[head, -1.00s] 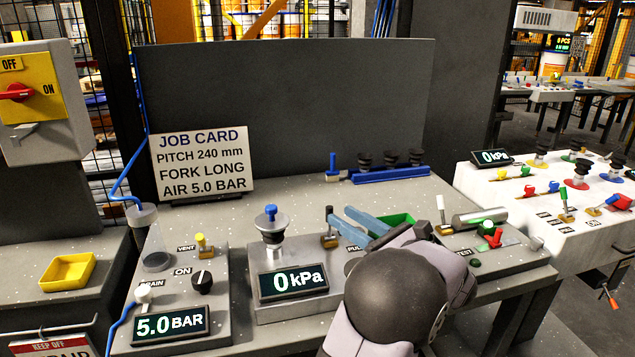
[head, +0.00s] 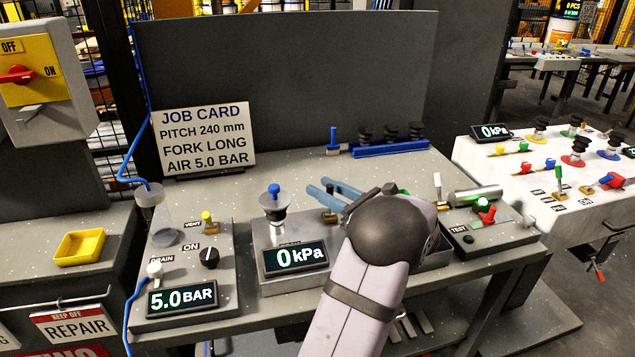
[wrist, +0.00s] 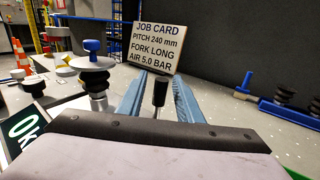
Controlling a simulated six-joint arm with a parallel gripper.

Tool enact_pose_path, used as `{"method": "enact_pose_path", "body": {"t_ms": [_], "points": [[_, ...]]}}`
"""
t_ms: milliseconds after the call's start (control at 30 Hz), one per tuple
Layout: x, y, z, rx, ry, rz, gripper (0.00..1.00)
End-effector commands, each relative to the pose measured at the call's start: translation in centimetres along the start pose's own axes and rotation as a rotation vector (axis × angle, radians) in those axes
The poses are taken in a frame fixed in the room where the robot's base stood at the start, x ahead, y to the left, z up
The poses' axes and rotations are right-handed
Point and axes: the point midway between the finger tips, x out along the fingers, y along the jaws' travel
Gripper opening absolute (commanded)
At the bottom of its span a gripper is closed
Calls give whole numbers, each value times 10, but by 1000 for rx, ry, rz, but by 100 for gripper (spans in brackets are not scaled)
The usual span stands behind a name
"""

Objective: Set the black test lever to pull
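The black test lever (wrist: 160,92) stands upright between my gripper's two blue fingers in the wrist view. A gap shows on each side of it, so the fingers are around it without visibly touching. In the head view my gripper (head: 317,187) reaches left over the lever's brass base (head: 330,217); the fingers hide most of the lever there. The gripper is open and empty. The test unit's display (head: 295,258) reads 0 kPa. The pull marking beside the lever is hidden by my arm.
A suction cup with a blue top (head: 273,200) stands close left of the fingers. The air unit (head: 182,298) shows 5.0 BAR. The job card (head: 205,137) stands behind. A blue rack of cups (head: 390,148) lies at the back. A green-button test panel (head: 490,235) is at right.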

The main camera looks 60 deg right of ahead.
Motion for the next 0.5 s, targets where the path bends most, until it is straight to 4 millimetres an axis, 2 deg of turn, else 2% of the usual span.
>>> {"method": "enact_pose_path", "body": {"t_ms": [200, 500], "points": [[21, 0, 1, 0, 0, 2, 32], [25, 0, 0, -1, 0, 0, 32]]}}
